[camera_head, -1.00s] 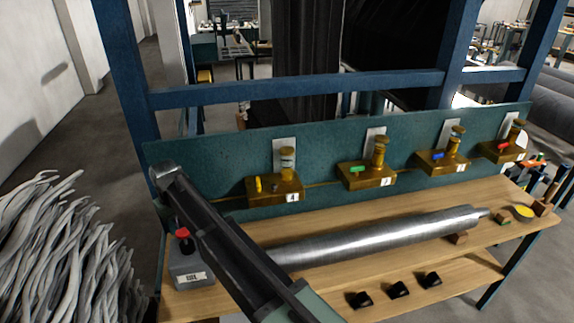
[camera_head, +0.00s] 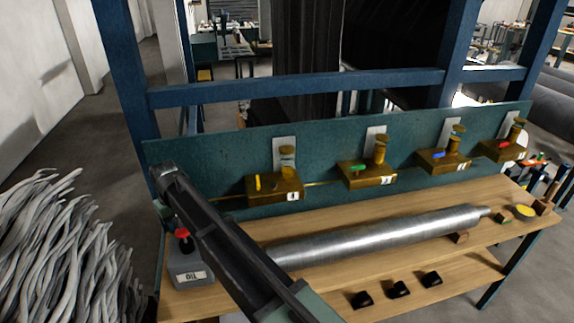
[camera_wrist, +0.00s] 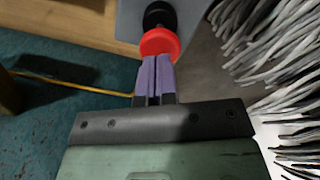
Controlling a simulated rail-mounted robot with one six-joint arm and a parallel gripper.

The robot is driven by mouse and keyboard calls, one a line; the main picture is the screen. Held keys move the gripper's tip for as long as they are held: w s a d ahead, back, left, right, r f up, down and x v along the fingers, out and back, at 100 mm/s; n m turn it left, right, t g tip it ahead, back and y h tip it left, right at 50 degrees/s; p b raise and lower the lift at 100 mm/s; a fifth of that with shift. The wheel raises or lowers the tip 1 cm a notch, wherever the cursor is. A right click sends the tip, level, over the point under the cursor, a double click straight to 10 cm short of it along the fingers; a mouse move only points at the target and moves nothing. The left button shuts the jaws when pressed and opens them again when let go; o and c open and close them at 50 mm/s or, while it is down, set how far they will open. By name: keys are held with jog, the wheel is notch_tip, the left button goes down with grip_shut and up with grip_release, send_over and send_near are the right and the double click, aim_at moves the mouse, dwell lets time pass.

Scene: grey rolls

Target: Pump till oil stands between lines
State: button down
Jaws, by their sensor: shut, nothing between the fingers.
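The oil pump, a grey box (camera_head: 186,274) with a label and a red knob (camera_head: 182,233), stands at the left end of the bench. In the wrist view the red knob (camera_wrist: 159,43) is just beyond the purple fingertips of my gripper (camera_wrist: 153,62). They are closed together, empty, and overlap its edge; I cannot tell if they touch it. In the head view the fingers are hidden. Several brass oilers stand along the green panel. The left one (camera_head: 274,188) has an upright yellow lever (camera_head: 258,183); green, blue and red levers lie flat. Oil level and lines are too small to read.
A long grey roll (camera_head: 380,236) lies along the wooden bench (camera_head: 330,280). Several black blocks (camera_head: 399,289) sit on the lower front shelf. A heap of grey strands (camera_head: 60,250) is left of the bench. The green panel (camera_head: 220,165) closes off the back.

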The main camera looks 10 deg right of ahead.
aim_at(183, 232)
jog(key=shift+f+b, duration=2.4)
jog(key=shift+f, duration=0.1)
jog(key=shift+r, duration=0.1)
notch_tip(183, 232, up, 9)
jog(key=p, duration=0.9)
notch_tip(183, 232, up, 4)
jog(key=p, duration=0.4)
notch_tip(183, 232, down, 8)
jog(key=b, duration=0.7)
jog(key=shift+r, duration=0.2)
